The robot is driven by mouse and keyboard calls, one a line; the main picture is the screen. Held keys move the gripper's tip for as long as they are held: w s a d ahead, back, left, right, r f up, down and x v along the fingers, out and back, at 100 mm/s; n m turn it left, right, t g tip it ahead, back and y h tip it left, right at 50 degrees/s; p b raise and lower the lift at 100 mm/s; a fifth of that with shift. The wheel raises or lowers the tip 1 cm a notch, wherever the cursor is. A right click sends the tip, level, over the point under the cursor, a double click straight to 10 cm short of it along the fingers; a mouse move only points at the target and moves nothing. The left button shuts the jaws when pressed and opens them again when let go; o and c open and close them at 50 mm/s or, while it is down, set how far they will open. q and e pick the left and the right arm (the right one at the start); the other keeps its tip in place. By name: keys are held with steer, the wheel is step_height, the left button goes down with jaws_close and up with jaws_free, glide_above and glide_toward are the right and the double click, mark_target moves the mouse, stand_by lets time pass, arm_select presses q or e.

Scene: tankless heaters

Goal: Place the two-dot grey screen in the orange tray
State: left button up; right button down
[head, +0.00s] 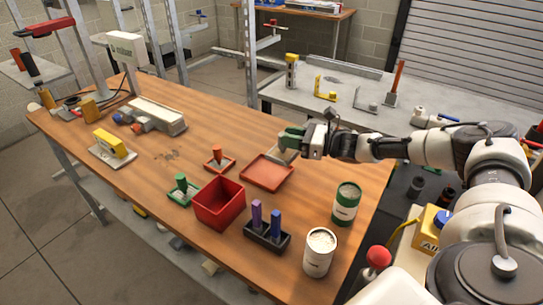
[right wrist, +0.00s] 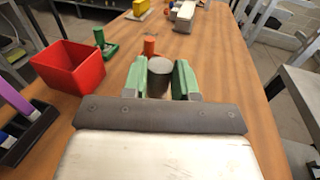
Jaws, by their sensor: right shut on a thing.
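My right gripper (head: 290,140) has green fingers and is shut on a grey cylindrical piece, the grey screen (right wrist: 160,75). In the head view the grey screen (head: 285,156) shows just below the fingers, at the far right edge of the orange tray (head: 262,178). The tray is a shallow red-orange square on the wooden table and looks empty where it shows. I cannot tell whether the screen touches it. Dots on the screen cannot be made out. The tray cannot be made out in the right wrist view. My left gripper is not in view.
A deep red bin (head: 219,207), an orange peg on a base (head: 218,160), a green peg on a base (head: 183,191) and a dark holder with purple and blue pegs (head: 267,238) stand near the tray. Green (head: 345,205) and white (head: 319,252) cans stand at the right.

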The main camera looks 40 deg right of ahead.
mark_target(272, 156)
steer(key=w+a+f, duration=0.1)
steer(key=a, duration=0.1)
steer(key=w+a+f, duration=0.1)
steer(key=w+f, duration=0.1)
steer(key=shift+w+a, duration=0.25)
steer(key=shift+a, duration=0.1)
step_height(272, 156, down, 3)
steer(key=shift+a+f+p, duration=0.1)
steer(key=shift+p, duration=0.3)
steer(key=shift+f, duration=0.6)
steer(key=c, duration=0.9)
jaws_free()
